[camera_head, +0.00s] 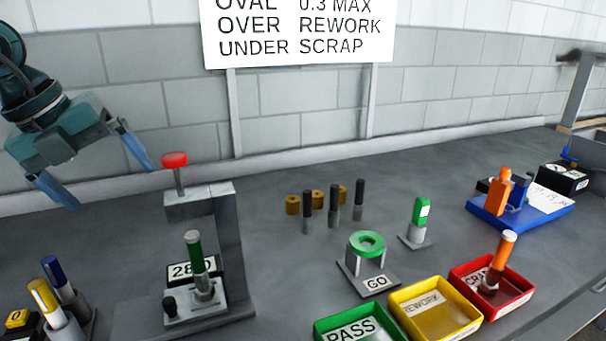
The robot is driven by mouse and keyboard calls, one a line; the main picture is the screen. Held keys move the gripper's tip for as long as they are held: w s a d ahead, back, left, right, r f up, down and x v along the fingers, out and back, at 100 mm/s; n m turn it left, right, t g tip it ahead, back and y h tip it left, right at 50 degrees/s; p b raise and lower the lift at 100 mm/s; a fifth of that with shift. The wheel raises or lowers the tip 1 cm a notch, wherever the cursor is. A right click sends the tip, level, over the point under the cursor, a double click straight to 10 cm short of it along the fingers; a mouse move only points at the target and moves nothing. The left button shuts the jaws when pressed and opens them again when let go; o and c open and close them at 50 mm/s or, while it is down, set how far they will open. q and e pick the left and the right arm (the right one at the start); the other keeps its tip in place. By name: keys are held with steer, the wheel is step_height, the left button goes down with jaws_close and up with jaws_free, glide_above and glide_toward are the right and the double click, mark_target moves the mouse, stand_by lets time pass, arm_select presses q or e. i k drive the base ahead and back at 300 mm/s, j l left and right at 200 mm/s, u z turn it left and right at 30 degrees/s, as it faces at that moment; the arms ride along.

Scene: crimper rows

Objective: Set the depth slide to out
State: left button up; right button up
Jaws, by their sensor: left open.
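A grey press (226,245) stands left of centre on the bench, with a red knob (175,160) on a rod at its top. A label reading about 280 (194,270) is on it. At its foot is a light plate (208,309) with a small black knob (170,304); this may be the depth slide, but no marking shows which way is out. A green and grey cylinder (196,255) stands upright on the plate. My left gripper (97,168) is open and empty, above and left of the press, apart from it. My right gripper is out of view.
Green PASS (326,336), yellow REWORK (468,332) and red (523,299) trays line the front right. A green GO ring gauge (367,244), dark pins (333,205) and a blue fixture (490,217) stand behind. Blue and yellow cylinders (45,300) are front left.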

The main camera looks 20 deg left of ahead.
mark_target(181, 306)
steer(key=k+l, duration=0.25)
steer(key=l, duration=0.15)
steer(key=k+l, duration=0.25)
steer(key=l, duration=0.2)
steer(key=k+l, duration=0.25)
steer(key=l, duration=0.15)
steer(key=k+l, duration=0.25)
steer(key=l, duration=0.15)
